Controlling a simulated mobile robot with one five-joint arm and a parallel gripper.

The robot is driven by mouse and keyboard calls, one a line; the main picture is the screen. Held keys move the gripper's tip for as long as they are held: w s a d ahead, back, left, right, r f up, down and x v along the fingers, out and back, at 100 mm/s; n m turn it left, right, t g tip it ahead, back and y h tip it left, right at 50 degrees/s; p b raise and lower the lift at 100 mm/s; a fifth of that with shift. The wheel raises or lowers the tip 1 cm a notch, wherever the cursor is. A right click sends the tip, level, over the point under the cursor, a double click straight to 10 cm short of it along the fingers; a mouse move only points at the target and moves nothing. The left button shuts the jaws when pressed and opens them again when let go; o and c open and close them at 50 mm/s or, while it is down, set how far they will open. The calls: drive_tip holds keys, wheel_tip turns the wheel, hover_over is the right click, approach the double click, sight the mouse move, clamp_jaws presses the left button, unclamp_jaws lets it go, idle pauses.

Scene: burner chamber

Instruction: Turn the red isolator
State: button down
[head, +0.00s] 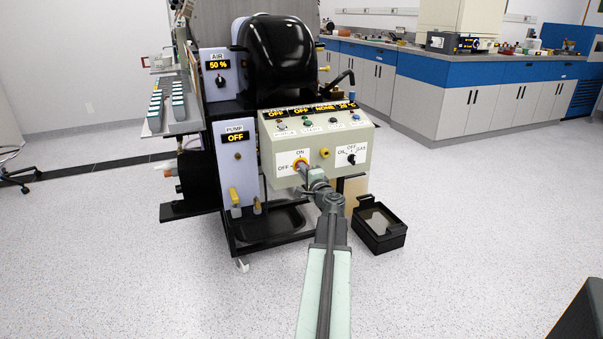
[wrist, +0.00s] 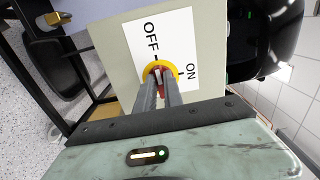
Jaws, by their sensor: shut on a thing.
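The red isolator (wrist: 158,92) is a red knob in a yellow ring on a white plate (wrist: 178,38) marked OFF and ON. In the wrist view my gripper (wrist: 160,90) is shut on the red knob, with one finger on each side. The fingers hide most of the knob, so I cannot tell for sure which mark it points to. In the head view the isolator's yellow ring (head: 301,162) shows at the lower left of the control box (head: 345,135), and my gripper (head: 304,170) reaches it from the front.
The box also carries a yellow button (head: 324,153) and an OIL/OFF/GAS selector (head: 351,155). Above them, displays (head: 309,112) read OFF, OFF and NONE. The PUMP display (head: 236,137) reads OFF. A black bin (head: 379,228) stands on the floor at right. The floor in front is clear.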

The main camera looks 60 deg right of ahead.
idle(0.3)
drive_tip(key=c, duration=1.5)
unclamp_jaws()
drive_tip(key=shift+w, duration=0.1)
drive_tip(key=shift+o, duration=0.2)
drive_tip(key=v, duration=0.8)
drive_tip(key=shift+w, duration=0.15)
